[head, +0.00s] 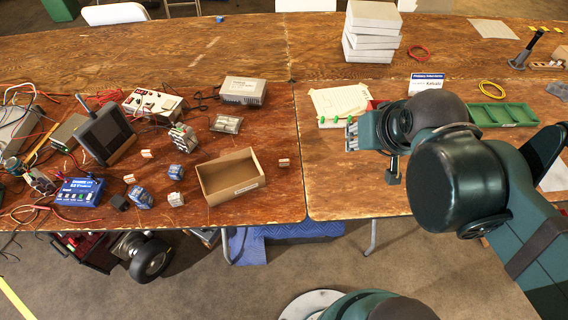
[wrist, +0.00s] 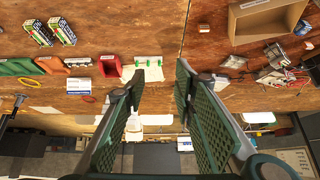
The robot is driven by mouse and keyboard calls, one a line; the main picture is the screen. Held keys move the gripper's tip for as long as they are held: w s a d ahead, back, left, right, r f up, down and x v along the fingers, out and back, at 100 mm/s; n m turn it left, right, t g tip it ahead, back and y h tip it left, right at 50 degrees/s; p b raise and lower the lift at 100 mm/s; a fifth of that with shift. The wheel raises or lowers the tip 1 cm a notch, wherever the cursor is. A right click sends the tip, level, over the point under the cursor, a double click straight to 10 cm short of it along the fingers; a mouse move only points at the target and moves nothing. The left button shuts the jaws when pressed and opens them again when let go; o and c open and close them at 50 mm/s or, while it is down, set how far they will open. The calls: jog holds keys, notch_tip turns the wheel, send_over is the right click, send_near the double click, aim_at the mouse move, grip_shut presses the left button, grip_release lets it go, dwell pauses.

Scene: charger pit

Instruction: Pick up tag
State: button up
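A white card with a blue header (head: 427,82), the likeliest tag, stands on the right table behind my arm's dark joint in the head view. Its print is too small to read. In the wrist view a white and blue card (wrist: 79,86), which looks like the same one, is left of my fingers. My gripper (wrist: 160,76) is open, with nothing between its green-padded fingers. In the head view my gripper (head: 353,134) is above the right table, left of and nearer than the card. The arm hides part of the table around it.
White paper (head: 340,101) lies near my gripper. A green tray (head: 502,115) is at right. An open cardboard box (head: 231,178), a grey box (head: 243,90) and cluttered electronics with wires fill the left table. White boxes (head: 371,30) are stacked behind. Bare wood lies in front of them.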

jog(key=w, duration=0.1)
jog(key=m+g+h+b, duration=0.25)
jog(key=m+g, duration=0.45)
jog(key=m, duration=0.9)
send_over(284, 160)
jog(key=shift+y, duration=0.45)
jog(key=f, duration=2.7)
jog(key=shift+s+a+b, duration=0.2)
jog(key=shift+a+b, duration=0.15)
jog(key=shift+a+f+m, duration=0.3)
jog(key=shift+f+m, duration=0.2)
jog(key=shift+f, duration=0.15)
jog(key=shift+f, duration=0.1)
jog(key=shift+d+f+b, duration=0.2)
jog(key=shift+f+b, duration=0.15)
jog(key=shift+f, duration=0.85)
jog(key=shift+w, duration=0.1)
